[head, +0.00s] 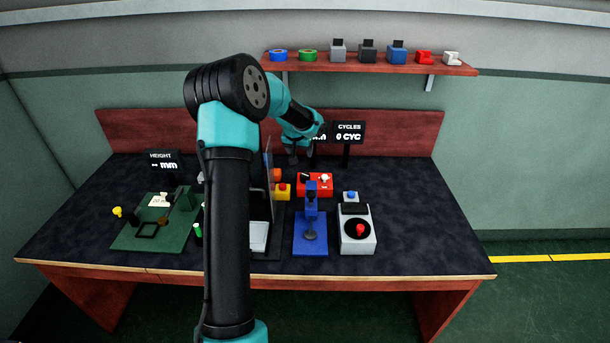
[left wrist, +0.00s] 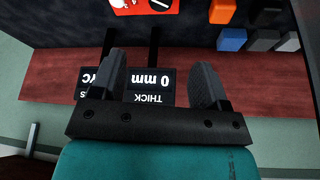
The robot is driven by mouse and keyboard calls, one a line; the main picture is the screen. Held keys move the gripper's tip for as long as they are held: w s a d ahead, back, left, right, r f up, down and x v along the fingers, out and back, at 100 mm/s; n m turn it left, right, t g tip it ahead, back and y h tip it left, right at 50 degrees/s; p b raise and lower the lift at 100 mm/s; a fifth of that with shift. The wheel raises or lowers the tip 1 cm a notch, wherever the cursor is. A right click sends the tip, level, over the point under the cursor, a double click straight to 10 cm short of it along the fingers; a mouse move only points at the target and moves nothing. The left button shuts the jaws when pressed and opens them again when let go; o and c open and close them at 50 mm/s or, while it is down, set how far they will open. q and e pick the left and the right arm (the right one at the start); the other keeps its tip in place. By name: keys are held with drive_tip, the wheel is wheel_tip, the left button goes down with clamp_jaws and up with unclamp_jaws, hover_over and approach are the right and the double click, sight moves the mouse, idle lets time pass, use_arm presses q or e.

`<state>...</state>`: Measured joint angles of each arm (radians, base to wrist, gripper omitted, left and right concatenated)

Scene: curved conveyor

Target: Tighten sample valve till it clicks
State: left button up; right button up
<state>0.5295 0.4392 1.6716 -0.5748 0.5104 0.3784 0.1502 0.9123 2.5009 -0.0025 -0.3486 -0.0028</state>
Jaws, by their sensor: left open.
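No part is labelled as the sample valve, so I cannot tell which one it is. A grey-white unit (head: 358,246) at the right of the bench carries a red knob (head: 360,230) on a black disc. My right gripper is not in view.
A blue press stand (head: 310,246) stands left of the grey-white unit. A green fixture (head: 152,236) is at the left. CYCLES (head: 349,132) and THICK (left wrist: 150,85) displays stand at the back near my gripper. A shelf (head: 370,64) with several items hangs above.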

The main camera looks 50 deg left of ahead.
sight(305, 175)
use_arm(q)
drive_tip(key=x, duration=1.7)
drive_tip(key=shift+f, duration=0.25)
drive_tip(key=c, duration=0.9)
drive_tip(key=shift+c, duration=0.2)
drive_tip(key=shift+m+t+h, duration=0.3)
drive_tip(key=shift+m+h, duration=0.5)
drive_tip(key=shift+m, duration=1.2)
drive_tip(key=o, duration=0.9)
